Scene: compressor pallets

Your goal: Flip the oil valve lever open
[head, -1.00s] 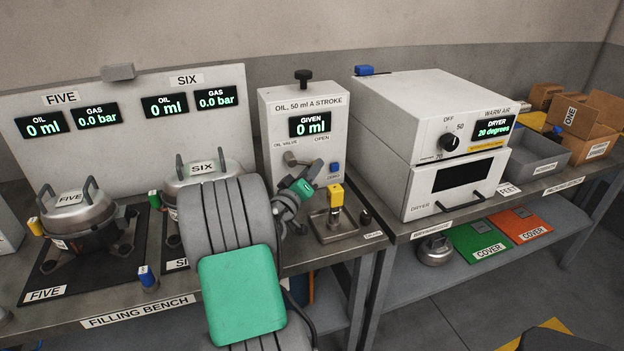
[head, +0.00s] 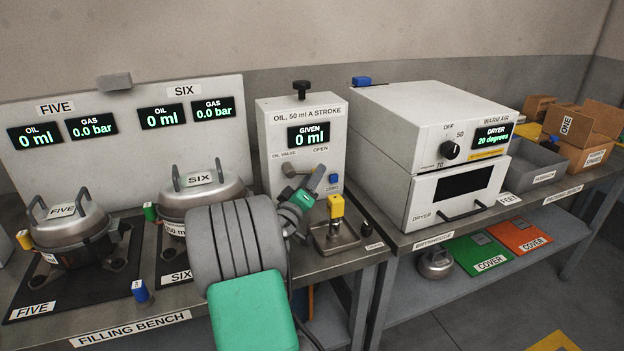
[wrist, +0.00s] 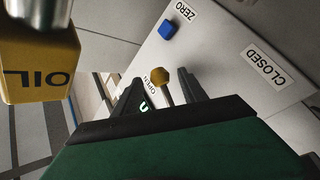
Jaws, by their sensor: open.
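The oil valve (head: 288,169) is on the front of the white oil stand (head: 264,118), below the "OIL VALVE" and "OPEN" labels. My gripper (head: 322,175) is at the stand's front, its fingers pointing up and right; it partly hides the valve area. In the wrist view, the open fingers (wrist: 163,92) stand on either side of a stem with a brass-coloured knob (wrist: 159,76), which looks like the lever end. The knob is beside the "OPEN" label. The "CLOSED" label (wrist: 266,65) is farther right. Contact between fingers and stem cannot be told.
A yellow "OIL" block (wrist: 36,65) is close beside my gripper; it also shows in the head view (head: 336,206). A blue zero button (wrist: 166,28) is on the panel. Canisters FIVE (head: 68,222) and SIX (head: 203,188) stand left; the dryer (head: 440,120) stands right.

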